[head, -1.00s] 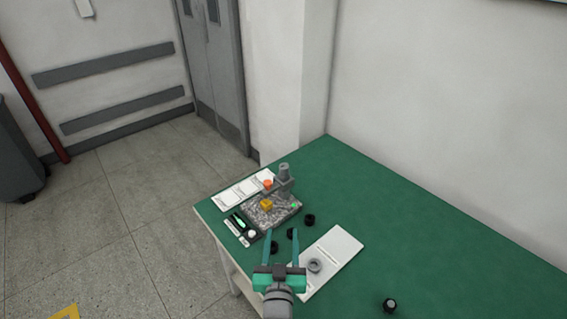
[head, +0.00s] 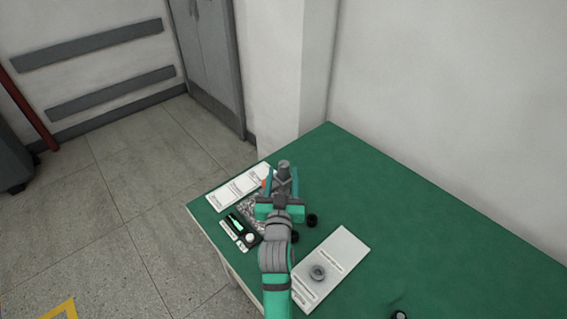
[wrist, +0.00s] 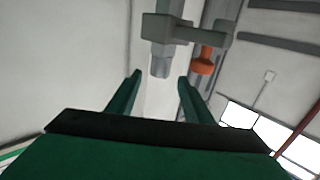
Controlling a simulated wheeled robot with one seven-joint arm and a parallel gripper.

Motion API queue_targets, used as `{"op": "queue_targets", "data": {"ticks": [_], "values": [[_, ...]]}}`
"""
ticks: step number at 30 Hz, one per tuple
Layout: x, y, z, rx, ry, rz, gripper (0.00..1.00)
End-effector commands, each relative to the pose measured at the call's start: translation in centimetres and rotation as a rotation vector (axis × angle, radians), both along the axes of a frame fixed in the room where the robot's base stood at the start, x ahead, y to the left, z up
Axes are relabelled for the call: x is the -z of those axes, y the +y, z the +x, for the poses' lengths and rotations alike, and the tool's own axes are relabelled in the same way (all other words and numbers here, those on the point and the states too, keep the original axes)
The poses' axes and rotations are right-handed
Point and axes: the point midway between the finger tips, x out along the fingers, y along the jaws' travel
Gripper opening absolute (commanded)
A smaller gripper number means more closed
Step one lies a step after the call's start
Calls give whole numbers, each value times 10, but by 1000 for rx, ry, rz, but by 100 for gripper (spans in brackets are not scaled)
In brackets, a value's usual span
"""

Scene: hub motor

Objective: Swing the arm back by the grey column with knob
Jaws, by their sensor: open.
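The grey column with knob (head: 284,166) stands on the speckled base plate (head: 252,205) at the left end of the table, mostly hidden behind my gripper (head: 281,173) in the head view. My gripper is open and reaches toward it, with the column's top showing between the two fingers. In the wrist view the fingers (wrist: 160,85) are apart and empty. A grey block and arm (wrist: 172,28) lie beyond the fingertips, with an orange part (wrist: 205,62) at the right. No contact with the column is visible.
A white panel with a grey ring (head: 345,252) lies to the right. A black round part (head: 312,220) sits between. The green table (head: 420,220) is largely clear at right.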

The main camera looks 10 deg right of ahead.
Motion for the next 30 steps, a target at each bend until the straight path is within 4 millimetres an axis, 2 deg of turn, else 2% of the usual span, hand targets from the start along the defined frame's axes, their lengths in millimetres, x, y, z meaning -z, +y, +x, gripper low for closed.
{"op": "queue_targets", "data": {"ticks": [3, 9, 15, 22, 23, 28, 30], "values": [[-1, -4, 21, 1, -2, 0, 47], [0, -7, 44, 0, 0, 0, 47], [0, -8, 53, 0, 0, 0, 47], [0, -8, 53, 0, 0, 0, 47], [0, -8, 53, 0, 0, 0, 44], [0, -8, 53, 0, 0, 0, 4], [0, -8, 53, 0, 0, 0, 0]]}}
